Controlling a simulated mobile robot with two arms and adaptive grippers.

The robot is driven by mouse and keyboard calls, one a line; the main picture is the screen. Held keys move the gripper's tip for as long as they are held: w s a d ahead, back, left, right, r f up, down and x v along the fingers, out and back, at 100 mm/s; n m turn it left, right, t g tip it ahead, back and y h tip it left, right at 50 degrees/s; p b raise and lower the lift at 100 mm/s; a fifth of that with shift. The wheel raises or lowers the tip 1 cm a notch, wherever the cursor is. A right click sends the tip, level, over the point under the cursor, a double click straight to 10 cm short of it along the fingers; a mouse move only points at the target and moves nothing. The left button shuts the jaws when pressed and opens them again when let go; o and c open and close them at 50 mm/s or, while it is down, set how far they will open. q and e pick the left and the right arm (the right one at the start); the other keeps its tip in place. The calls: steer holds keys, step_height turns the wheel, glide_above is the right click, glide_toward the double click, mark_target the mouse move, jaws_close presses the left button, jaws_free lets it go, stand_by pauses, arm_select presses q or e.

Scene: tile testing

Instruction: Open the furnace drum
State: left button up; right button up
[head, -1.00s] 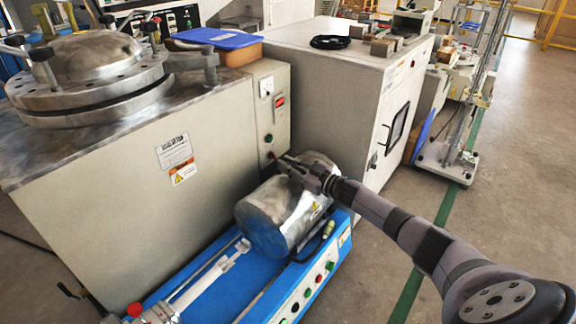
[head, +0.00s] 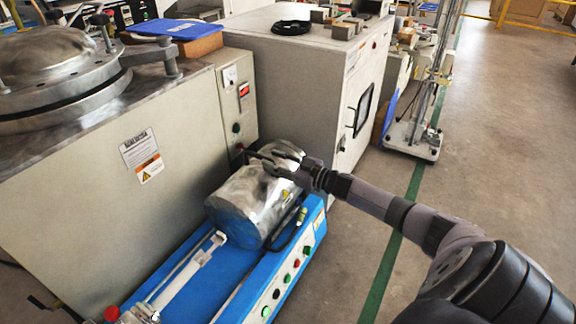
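The furnace drum (head: 240,203) is a shiny metal cylinder lying on its side on a blue machine base in the head view. A yellow warning sticker shows on its side. My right gripper (head: 268,160) is at the drum's far upper end, over or touching its top. Its fingers are small and blend with the metal, so I cannot tell whether they are open or shut. My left gripper is not in view.
The blue base (head: 255,288) has several buttons along its front. A beige cabinet (head: 90,225) with a round metal lid (head: 45,62) stands at left. A white cabinet (head: 310,75) stands behind the drum. Open floor (head: 480,190) lies to the right.

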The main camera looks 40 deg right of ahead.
steer(key=shift+v, duration=2.5)
